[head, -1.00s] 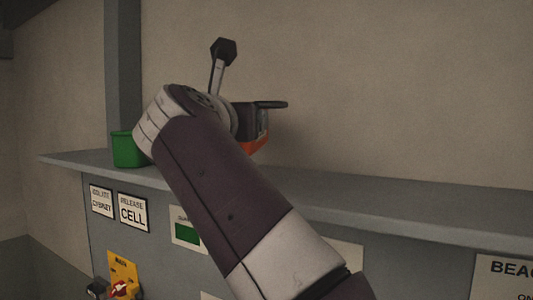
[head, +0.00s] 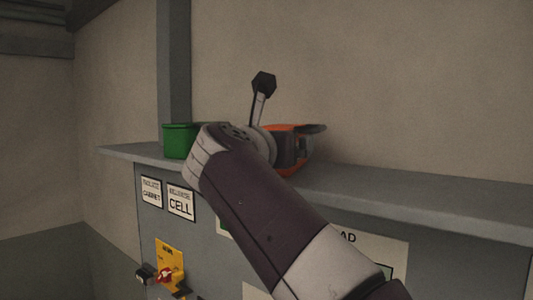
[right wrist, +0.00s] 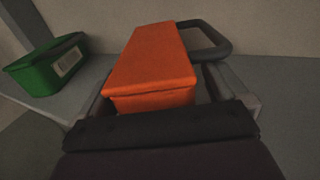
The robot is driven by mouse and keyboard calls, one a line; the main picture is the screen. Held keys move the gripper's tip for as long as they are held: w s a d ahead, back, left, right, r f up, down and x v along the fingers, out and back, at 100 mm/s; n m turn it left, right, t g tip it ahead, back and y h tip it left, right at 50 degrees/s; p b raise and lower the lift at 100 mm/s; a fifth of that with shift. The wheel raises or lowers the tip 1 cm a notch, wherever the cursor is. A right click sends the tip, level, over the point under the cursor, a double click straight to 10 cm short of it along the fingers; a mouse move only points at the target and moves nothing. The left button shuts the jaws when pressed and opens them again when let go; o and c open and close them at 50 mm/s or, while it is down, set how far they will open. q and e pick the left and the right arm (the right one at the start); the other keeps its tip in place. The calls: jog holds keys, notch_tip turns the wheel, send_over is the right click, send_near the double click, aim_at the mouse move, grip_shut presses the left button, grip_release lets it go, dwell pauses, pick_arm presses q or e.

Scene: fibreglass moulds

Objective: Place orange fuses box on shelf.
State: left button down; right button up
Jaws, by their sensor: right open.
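The orange fuses box (head: 290,128) is at the shelf, right of the green bin, partly hidden by my right gripper. In the right wrist view the orange box (right wrist: 150,60) lies between the gripper's sides, its top and near end showing. It appears to rest on the grey shelf (head: 400,199), though its underside is hidden. My left gripper is not in view.
A green bin (head: 178,141) with a white label stands on the shelf to the left; it also shows in the right wrist view (right wrist: 45,66). A wall rises behind the shelf, and a grey post (head: 174,60) stands behind the bin. The shelf to the right is clear.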

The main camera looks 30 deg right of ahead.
jog(key=b+v, duration=0.3)
jog(key=v, duration=0.6)
jog(key=shift+s+a, duration=0.15)
jog(key=shift+a, duration=0.25)
